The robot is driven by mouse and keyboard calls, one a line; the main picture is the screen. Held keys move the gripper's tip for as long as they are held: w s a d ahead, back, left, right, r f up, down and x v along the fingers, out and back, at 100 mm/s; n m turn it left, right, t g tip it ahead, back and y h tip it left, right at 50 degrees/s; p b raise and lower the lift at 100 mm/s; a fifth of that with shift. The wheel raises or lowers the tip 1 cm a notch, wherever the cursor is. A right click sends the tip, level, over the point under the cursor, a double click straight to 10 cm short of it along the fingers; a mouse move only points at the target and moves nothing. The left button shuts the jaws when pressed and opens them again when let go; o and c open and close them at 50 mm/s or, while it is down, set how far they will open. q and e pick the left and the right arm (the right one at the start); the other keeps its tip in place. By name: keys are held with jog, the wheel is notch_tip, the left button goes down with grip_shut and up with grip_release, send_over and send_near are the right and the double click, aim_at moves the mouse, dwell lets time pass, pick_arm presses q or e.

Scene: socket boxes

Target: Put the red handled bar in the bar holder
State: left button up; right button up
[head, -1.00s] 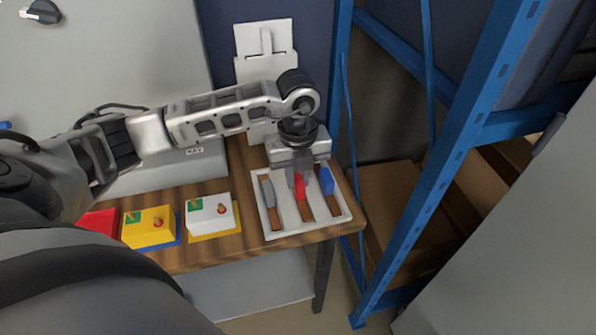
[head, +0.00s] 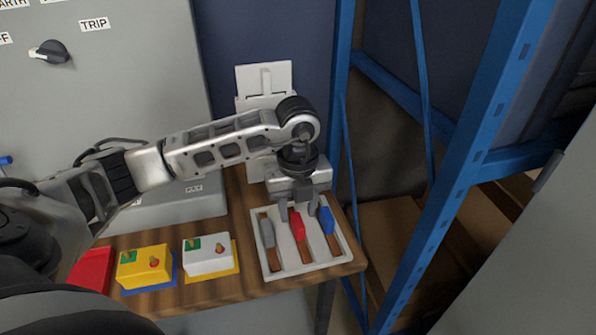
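The red handled bar (head: 298,227) has a red handle at its far end and a brown near part. It lies in the middle of a shallow white tray (head: 334,265), between a grey handled bar (head: 267,233) and a blue handled bar (head: 327,220). My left gripper (head: 298,209) points down over the tray, open, with its fingers apart on either side of the red handle's far end. I cannot tell if they touch it. No other holder can be clearly identified. My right gripper is not in view.
The tray sits at the right end of a wooden table (head: 205,290). Red (head: 92,270), yellow (head: 145,268) and white (head: 208,257) boxes stand to its left. A white upright fixture (head: 264,82) is behind. A blue rack (head: 470,150) stands close on the right.

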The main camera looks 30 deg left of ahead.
aim_at(298, 222)
pick_arm(q)
notch_tip(298, 222, up, 13)
jog(key=shift+s+d+r, duration=0.1)
